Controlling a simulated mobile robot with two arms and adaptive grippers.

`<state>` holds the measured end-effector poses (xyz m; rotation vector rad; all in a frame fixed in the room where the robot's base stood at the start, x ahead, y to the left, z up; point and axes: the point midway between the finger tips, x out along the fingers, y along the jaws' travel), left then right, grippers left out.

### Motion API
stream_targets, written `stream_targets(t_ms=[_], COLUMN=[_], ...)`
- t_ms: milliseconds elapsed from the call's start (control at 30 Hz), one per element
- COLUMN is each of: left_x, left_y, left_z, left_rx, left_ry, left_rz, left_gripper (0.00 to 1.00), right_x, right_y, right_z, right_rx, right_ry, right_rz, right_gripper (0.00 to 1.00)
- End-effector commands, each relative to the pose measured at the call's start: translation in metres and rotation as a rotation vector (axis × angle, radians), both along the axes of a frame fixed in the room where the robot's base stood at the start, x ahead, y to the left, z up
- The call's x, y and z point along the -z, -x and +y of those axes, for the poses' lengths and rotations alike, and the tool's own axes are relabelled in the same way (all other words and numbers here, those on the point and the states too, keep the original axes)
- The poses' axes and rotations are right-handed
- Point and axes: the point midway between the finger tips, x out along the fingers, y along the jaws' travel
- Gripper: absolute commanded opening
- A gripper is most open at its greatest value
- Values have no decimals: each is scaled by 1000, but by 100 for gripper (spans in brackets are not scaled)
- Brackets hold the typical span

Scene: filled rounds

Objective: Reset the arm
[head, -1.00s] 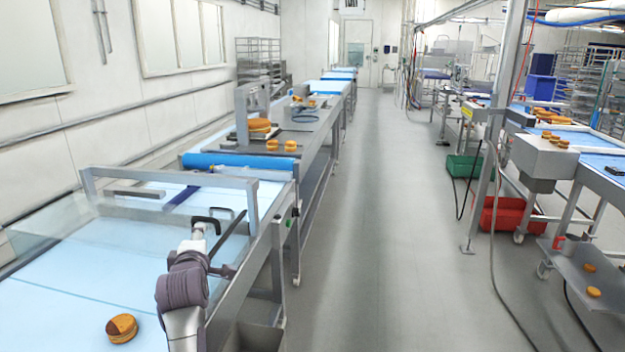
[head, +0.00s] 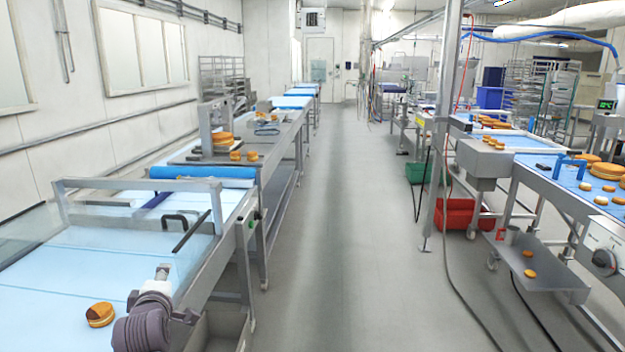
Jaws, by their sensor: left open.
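My left arm comes in at the lower left of the head view, over the front conveyor. Its left gripper (head: 161,273) is small, seen from behind and partly hidden by my own wrist. It is open, and I see nothing held in it. A filled round (head: 100,315) lies on the blue belt (head: 60,275) to the left of my arm, apart from it. My right gripper is not in view.
A metal frame (head: 135,185) and a black handle (head: 180,222) stand just beyond my arm. Several rounds (head: 236,155) sit on the farther table. A clear grey aisle (head: 335,220) runs down the middle. On the right are a conveyor (head: 560,180) with rounds and a red crate (head: 465,214).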

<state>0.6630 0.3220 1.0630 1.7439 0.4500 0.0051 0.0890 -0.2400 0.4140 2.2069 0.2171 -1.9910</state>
Motion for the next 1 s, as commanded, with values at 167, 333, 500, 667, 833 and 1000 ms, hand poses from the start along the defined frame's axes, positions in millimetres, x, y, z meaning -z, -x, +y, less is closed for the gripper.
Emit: stream_targets(t_ms=[167,333,500,667,833,1000], left_x=[33,73,124,176,204,217], left_y=[25,62,119,205,275,329], left_z=[-4,-13,-31,-59,-82,-97], left_rx=[51,143,307,585,843,1046], left_ry=[-110,-258,-450,-679,-833,-925], left_rz=[114,269,473,709,853,932], left_gripper=[41,41,41,41,41,41], right_x=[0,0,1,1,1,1], right_y=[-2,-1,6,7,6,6], right_z=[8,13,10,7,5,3], right_rx=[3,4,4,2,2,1], right_ry=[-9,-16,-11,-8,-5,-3], right_rz=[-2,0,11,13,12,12], right_gripper=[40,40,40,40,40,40])
